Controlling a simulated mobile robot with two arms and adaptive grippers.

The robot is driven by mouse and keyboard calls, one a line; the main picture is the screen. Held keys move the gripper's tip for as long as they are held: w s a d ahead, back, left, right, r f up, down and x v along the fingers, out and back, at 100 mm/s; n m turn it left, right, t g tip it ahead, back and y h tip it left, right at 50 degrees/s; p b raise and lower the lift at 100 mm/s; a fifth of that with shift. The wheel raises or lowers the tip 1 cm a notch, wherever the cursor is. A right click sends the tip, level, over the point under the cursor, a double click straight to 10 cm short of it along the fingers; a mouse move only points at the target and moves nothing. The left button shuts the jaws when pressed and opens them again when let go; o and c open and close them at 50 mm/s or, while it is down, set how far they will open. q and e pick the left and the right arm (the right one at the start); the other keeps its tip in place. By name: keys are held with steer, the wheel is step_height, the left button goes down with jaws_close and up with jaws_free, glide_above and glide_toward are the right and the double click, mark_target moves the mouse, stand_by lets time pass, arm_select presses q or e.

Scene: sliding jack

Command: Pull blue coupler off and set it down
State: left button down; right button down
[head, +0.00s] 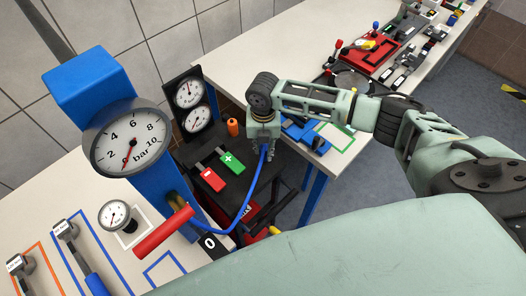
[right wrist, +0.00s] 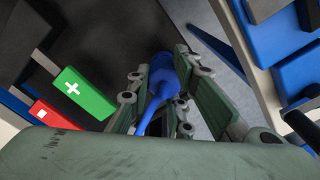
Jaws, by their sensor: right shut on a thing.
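The blue coupler (right wrist: 161,78) sits between the green fingers of my right gripper (right wrist: 158,95) in the right wrist view, and the gripper is shut on it. In the head view my right gripper (head: 264,148) points down at the right side of the black cart. A blue hose (head: 250,190) hangs from the gripper and curves down left towards the blue gauge stand. The fingers hide most of the coupler in the head view, and I cannot tell whether it touches a fitting. My left gripper is not in view.
A blue stand with a large bar gauge (head: 131,143) and a red handle (head: 163,232) rises at left. Green plus (head: 232,163) and red (head: 213,180) levers lie left of the gripper. A white table (head: 290,50) with tools and a red tray stands behind.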

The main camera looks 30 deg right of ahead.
mark_target(264, 146)
steer(key=shift+w+d+r+p, duration=0.1)
steer(key=shift+d+r+p, duration=0.25)
steer(key=shift+r+p, duration=0.2)
stand_by(0.4)
steer(key=shift+a+r+p, duration=0.2)
steer(key=shift+r+p, duration=1.15)
steer(key=shift+r, duration=0.05)
steer(key=shift+f, duration=0.1)
